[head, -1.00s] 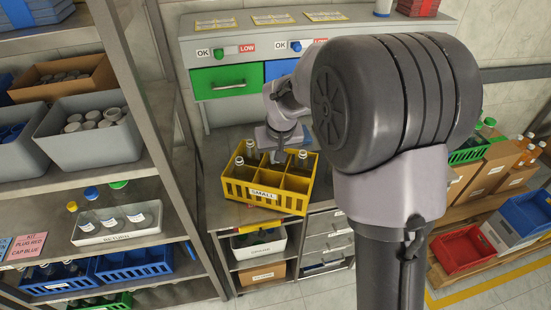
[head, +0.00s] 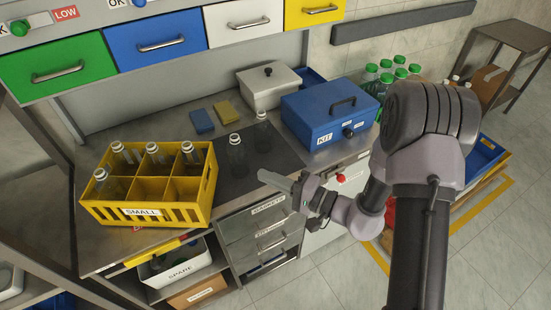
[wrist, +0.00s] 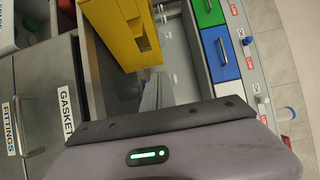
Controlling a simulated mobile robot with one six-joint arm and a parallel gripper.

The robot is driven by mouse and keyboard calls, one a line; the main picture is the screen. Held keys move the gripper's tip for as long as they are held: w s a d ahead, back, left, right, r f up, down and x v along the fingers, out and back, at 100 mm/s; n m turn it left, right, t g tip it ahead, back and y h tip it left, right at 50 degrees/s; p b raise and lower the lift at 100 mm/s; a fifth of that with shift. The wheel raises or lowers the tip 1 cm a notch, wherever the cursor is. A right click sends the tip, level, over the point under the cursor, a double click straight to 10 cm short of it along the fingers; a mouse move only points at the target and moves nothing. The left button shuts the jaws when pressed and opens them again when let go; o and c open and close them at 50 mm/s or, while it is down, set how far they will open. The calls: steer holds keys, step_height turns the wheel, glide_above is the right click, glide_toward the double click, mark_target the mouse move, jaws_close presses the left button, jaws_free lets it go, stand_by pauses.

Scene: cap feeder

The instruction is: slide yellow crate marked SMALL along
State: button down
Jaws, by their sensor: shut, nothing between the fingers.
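The yellow crate marked SMALL (head: 140,213) stands on the left part of the metal worktop (head: 100,258), near its front edge. Several clear bottles with pale caps stand in its compartments, mostly in the back row. The crate also shows at the top of the wrist view (wrist: 118,28). My gripper (head: 267,177) is shut and empty, to the right of the crate and clearly apart from it. Its fingers point left, near the front edge of the worktop above the drawers. In the wrist view the dark edge of my gripper (wrist: 160,120) crosses the lower middle.
Two bottles (head: 237,158) stand on a dark mat right of the crate. Blue and yellow sponges (head: 201,121) lie behind. A blue KIT box (head: 328,115) and a grey lidded box (head: 268,88) stand at the back right. Coloured drawers (head: 155,42) hang above.

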mark_target(206, 171)
steer(key=x, duration=0.4)
steer(key=s+b+x, duration=0.1)
steer(key=x, duration=0.3)
steer(key=s+a+x, duration=0.1)
steer(key=x, duration=0.3)
steer(key=shift+a, duration=0.3)
steer(key=shift+a+r, duration=0.1)
steer(key=shift+a, duration=0.3)
steer(key=a+b, duration=0.1)
steer(key=s+a+b, duration=0.1)
steer(key=a, duration=0.2)
steer(key=shift+s+b, duration=0.25)
steer(key=shift+b, duration=0.15)
steer(key=shift+a, duration=0.25)
